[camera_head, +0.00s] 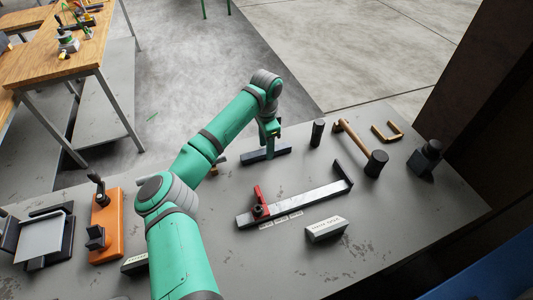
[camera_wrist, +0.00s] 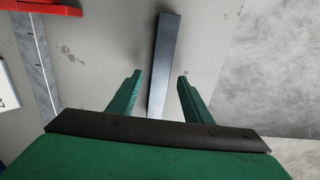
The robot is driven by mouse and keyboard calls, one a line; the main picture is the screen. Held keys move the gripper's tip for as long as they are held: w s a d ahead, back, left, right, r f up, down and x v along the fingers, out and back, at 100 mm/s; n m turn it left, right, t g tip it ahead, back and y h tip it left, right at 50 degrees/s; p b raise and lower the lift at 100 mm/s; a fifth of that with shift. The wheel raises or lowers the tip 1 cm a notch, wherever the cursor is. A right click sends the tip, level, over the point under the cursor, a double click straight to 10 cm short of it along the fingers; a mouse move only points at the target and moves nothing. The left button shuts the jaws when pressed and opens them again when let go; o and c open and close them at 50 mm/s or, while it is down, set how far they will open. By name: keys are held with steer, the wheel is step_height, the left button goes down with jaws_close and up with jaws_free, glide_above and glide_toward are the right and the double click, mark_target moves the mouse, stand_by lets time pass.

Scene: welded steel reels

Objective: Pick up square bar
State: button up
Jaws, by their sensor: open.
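The square bar (camera_head: 281,150) is a dark blue-grey bar lying flat on the grey table near its far edge. My gripper (camera_head: 269,150) is over the bar, pointing down, and partly hides its middle. In the wrist view the bar (camera_wrist: 164,62) runs lengthwise between the two green fingers of my gripper (camera_wrist: 158,88). The fingers are apart, with a gap on either side of the bar. Whether the fingertips reach down to the table is hard to tell.
Right of the bar are a dark cylinder (camera_head: 317,132), a mallet (camera_head: 376,163), a brass handle (camera_head: 387,132) and a dark block (camera_head: 425,158). In front lie a clamp (camera_head: 300,203) with a red handle and a labelled block (camera_head: 326,229).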

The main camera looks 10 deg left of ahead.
steer(key=shift+w+f, duration=0.1)
steer(key=shift+f, duration=0.35)
steer(key=shift+d, duration=0.25)
jaws_close()
steer(key=shift+a, duration=0.4)
steer(key=shift+d+r, duration=0.1)
steer(key=shift+d, duration=0.1)
steer(key=shift+r, duration=0.1)
